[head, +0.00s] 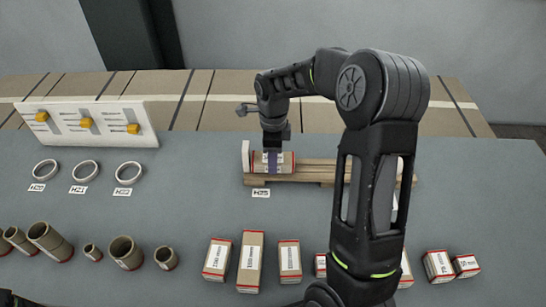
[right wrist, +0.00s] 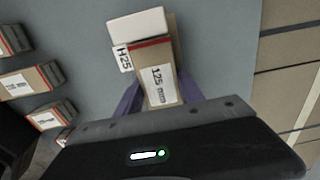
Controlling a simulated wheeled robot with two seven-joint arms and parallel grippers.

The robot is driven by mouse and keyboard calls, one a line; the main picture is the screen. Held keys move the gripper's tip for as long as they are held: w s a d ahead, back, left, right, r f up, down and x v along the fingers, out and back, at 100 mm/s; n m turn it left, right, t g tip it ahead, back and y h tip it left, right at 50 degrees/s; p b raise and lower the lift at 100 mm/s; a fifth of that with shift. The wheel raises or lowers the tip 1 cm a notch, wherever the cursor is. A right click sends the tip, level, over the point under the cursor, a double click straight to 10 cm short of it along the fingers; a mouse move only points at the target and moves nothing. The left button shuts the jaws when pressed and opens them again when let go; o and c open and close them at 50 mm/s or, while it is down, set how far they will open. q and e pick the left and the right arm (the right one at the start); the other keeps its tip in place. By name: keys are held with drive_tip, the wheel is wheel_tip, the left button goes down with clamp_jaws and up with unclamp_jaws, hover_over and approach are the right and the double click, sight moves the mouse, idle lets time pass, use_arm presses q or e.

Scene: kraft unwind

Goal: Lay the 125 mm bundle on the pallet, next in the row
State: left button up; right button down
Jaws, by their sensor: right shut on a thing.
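The 125 mm bundle (right wrist: 161,84) is a kraft-brown block with red edging and a white label. It also shows in the head view (head: 260,167), lying lengthwise at the left end of the wooden pallet (head: 318,175), beside the white end stop (head: 246,157). My right gripper (head: 273,163) comes down from above with its purple fingers on both sides of the bundle, shut on it. In the right wrist view the white stop (right wrist: 138,24) is right beside the bundle's far end. Whether the bundle touches the pallet is hidden. My left gripper is not in view.
An H25 tag (head: 261,194) lies in front of the pallet. Several labelled bundles (head: 250,262) stand along the front, with brown tubes (head: 50,242) at left. White rings (head: 85,171) and a white panel with yellow sliders (head: 85,124) are at left. The pallet's visible middle is bare.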

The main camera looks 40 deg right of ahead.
drive_tip(key=shift+f, duration=0.15)
drive_tip(key=c, duration=0.7)
unclamp_jaws()
drive_tip(key=shift+o, duration=0.2)
wheel_tip(320, 180, up, 6)
drive_tip(key=p, duration=0.3)
drive_tip(key=shift+p, duration=0.3)
drive_tip(key=shift+r+b, duration=0.3)
drive_tip(key=shift+r, duration=0.6)
